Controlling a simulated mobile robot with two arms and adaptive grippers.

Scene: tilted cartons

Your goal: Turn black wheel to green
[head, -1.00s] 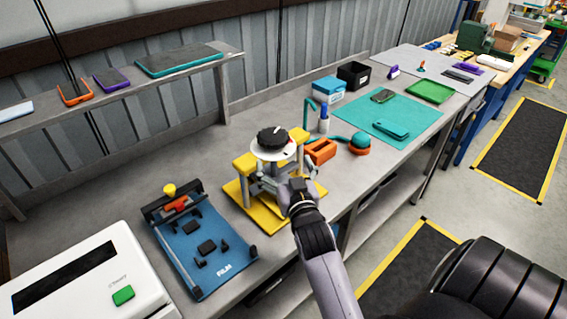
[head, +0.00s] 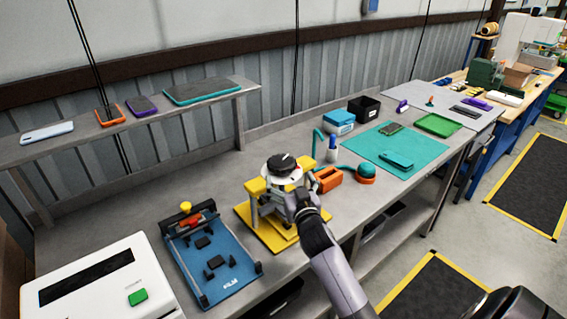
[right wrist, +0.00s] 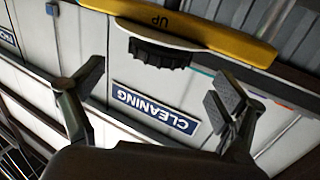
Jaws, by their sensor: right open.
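The black wheel (head: 282,163) sits on a white disc (head: 267,175) on top of a yellow and grey stand on the bench. I cannot make out a green mark on the disc. In the right wrist view, the black wheel (right wrist: 158,53) with its ridged rim shows beyond my fingers, next to a yellow part (right wrist: 215,35) marked "UP". My right gripper (head: 303,200) is just below and to the right of the wheel, partly hiding the stand. In the right wrist view my right gripper (right wrist: 160,98) is open, with nothing between its fingers. My left gripper is not in view.
A blue fixture (head: 225,262) lies left of the stand, with a white machine (head: 95,285) at the front left. An orange block (head: 328,179) and a teal-and-orange round object (head: 366,173) stand close on the right. A teal mat (head: 375,143) lies farther right.

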